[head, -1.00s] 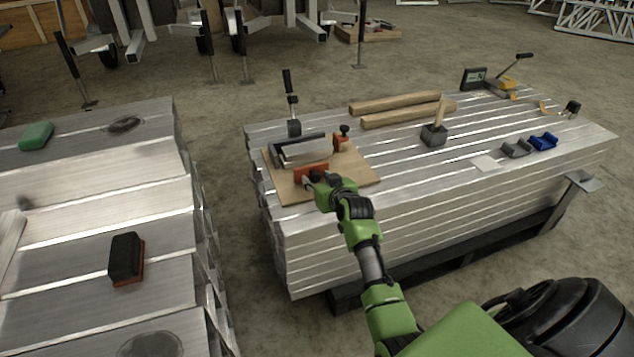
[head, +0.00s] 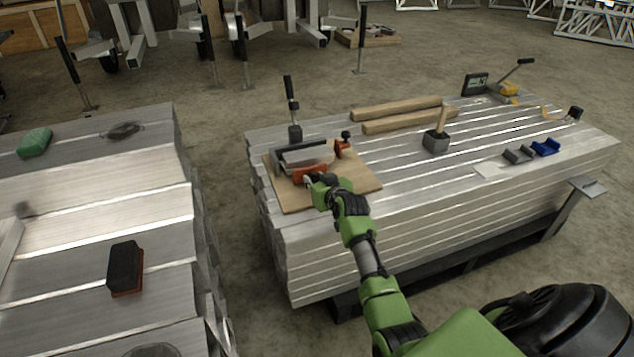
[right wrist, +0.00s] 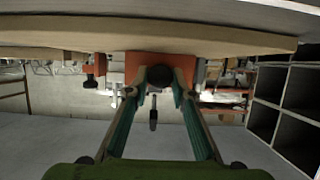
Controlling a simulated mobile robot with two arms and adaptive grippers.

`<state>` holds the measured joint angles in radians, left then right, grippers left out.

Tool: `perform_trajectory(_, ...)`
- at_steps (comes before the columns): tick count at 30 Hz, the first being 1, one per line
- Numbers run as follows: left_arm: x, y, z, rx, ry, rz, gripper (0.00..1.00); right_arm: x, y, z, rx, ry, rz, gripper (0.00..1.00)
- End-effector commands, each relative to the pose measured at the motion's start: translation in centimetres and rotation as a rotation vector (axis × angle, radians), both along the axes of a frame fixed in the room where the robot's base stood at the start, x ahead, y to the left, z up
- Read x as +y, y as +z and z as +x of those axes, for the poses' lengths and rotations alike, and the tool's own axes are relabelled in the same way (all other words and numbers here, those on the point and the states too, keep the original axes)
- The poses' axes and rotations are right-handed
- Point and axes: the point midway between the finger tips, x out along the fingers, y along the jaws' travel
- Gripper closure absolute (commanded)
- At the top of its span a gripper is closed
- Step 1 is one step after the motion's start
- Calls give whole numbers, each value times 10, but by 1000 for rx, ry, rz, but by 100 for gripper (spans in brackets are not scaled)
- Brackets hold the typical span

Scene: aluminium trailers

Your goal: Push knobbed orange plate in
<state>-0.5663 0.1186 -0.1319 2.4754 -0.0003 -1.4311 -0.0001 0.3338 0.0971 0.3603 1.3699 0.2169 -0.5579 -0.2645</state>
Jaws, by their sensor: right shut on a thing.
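The orange plate (head: 309,174) stands upright on a wooden board (head: 352,183), at the near side of a silver block (head: 305,157) in a dark angled frame. My right gripper (head: 312,180) reaches it from the near side. In the right wrist view, the orange plate (right wrist: 133,65) is straight ahead, and its black knob (right wrist: 159,75) sits between the fingertips of my right gripper (right wrist: 160,88). The gripper is shut on the knob. It hides part of the plate in the head view. My left gripper is not in view.
A red clamp (head: 343,147) stands right of the block, and a black-handled upright tool (head: 292,110) behind it. Wooden bars (head: 400,112), a mallet (head: 437,140) and blue and grey blocks lie farther right on the aluminium stack (head: 400,185). A brush (head: 125,267) lies on the left stack.

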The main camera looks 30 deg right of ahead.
Motion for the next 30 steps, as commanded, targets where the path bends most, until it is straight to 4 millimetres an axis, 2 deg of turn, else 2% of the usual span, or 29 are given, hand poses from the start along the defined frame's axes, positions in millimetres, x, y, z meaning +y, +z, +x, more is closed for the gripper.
perform_trajectory(3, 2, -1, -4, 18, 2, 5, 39, -2, 2, 7, -4, -1, -2, 100)
perform_trajectory(12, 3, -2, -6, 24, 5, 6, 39, -2, 1, 8, -2, -1, -1, 100)
perform_trajectory(13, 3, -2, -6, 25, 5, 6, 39, -2, 1, 8, -2, -1, -1, 70)
perform_trajectory(14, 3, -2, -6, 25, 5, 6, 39, -2, 1, 8, -2, -1, -1, 62)
perform_trajectory(25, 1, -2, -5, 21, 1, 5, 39, -2, 1, 7, -3, -1, -1, 61)
perform_trajectory(30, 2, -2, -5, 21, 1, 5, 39, 0, 5, -2, -3, -1, -2, 61)
